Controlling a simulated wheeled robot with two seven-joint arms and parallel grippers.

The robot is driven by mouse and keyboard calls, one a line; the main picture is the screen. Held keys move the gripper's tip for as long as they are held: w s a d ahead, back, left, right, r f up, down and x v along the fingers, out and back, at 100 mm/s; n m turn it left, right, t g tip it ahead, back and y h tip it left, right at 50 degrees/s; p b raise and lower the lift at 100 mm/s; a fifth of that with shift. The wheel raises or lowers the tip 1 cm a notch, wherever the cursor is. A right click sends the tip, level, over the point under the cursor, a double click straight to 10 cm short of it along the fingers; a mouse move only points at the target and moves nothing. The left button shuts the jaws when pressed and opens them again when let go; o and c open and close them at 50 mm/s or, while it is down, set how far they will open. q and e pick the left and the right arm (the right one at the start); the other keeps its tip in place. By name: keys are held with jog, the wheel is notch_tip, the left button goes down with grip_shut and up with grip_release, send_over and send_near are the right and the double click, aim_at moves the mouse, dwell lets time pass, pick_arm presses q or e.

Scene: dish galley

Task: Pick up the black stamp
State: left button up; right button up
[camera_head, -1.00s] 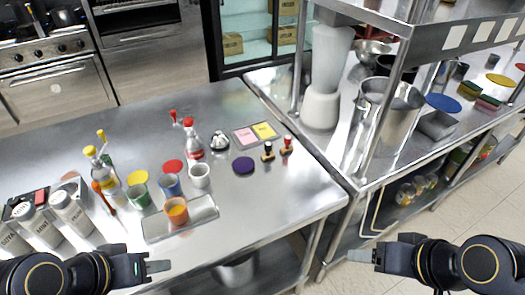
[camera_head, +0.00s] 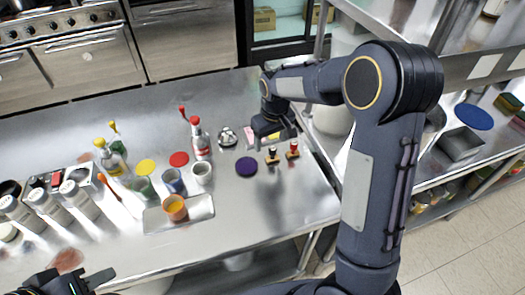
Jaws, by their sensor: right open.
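The black stamp (camera_head: 271,156) stands upright on the steel table, left of the red stamp (camera_head: 293,152) and right of the purple disc (camera_head: 246,167). My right gripper (camera_head: 266,137) is above and just behind the black stamp in the picture, pointing down over the table, open and apart from the stamp. The arm covers part of the pink and yellow notes behind. My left gripper (camera_head: 98,279) is at the bottom left, far from the stamps; its jaw gap does not show clearly.
A silver bell (camera_head: 227,137) and a red-capped bottle (camera_head: 200,140) stand left of the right gripper. Cups and a tray (camera_head: 201,208) with an orange cup are further left. A shelf unit stands to the right. The table in front of the stamps is clear.

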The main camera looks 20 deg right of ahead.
aim_at(273, 148)
jog(key=f, duration=0.2)
jog(key=f+p, duration=0.1)
jog(key=f, duration=0.1)
jog(key=d+f, duration=0.1)
jog(key=f, duration=0.2)
jog(key=shift+w, duration=0.2)
jog(key=c, duration=1.1)
